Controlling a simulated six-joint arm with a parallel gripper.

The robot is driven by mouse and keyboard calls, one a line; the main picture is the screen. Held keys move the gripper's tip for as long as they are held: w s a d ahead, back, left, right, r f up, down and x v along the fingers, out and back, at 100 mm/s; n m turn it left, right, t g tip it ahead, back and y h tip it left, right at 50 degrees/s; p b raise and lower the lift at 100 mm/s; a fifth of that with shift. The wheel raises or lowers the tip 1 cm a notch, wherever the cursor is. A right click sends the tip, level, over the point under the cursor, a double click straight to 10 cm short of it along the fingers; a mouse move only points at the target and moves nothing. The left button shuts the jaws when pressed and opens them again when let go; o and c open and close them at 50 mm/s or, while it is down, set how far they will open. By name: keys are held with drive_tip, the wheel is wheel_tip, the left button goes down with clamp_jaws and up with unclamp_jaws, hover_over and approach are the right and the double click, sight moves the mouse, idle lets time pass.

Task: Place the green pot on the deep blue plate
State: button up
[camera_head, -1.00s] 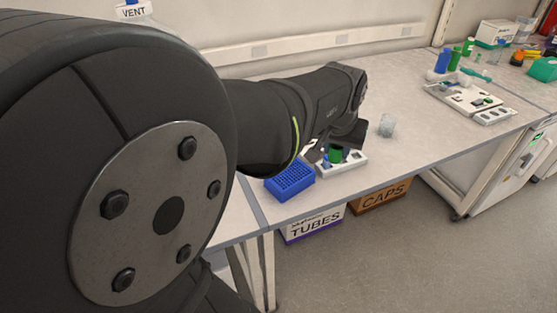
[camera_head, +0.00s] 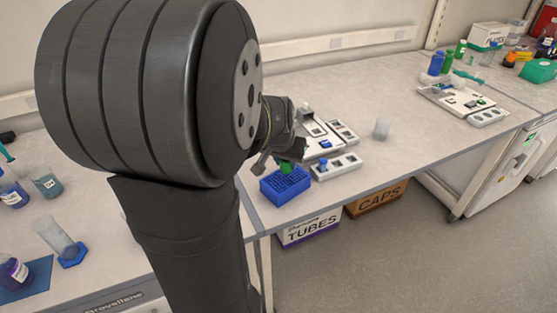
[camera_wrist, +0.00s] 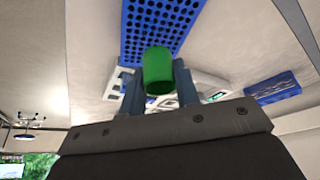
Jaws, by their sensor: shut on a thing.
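The green pot (camera_head: 286,167) is held between the fingers of my gripper (camera_head: 281,160). In the wrist view the pot (camera_wrist: 158,70) sits between the two grey fingers (camera_wrist: 160,92). In the head view it overlaps the back part of a blue block with rows of holes (camera_head: 288,188). This block is the likeliest deep blue plate, and its holed face also shows in the wrist view (camera_wrist: 165,18). I cannot tell whether the pot touches it or hangs above it. My wrist hides part of the gripper.
A white slotted holder (camera_head: 347,163) with a small blue item stands right of the block. A white tray (camera_head: 318,136) lies behind. A clear beaker (camera_head: 382,129) stands further right. A flat blue mat (camera_head: 38,270) with a bottle is at far left.

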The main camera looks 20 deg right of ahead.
sight(286, 169)
drive_tip(key=shift+f, duration=1.35)
drive_tip(key=shift+f, duration=0.2)
drive_tip(key=o, duration=1)
drive_tip(key=shift+c, duration=0.2)
drive_tip(key=shift+r, duration=0.25)
drive_tip(key=v, duration=1.2)
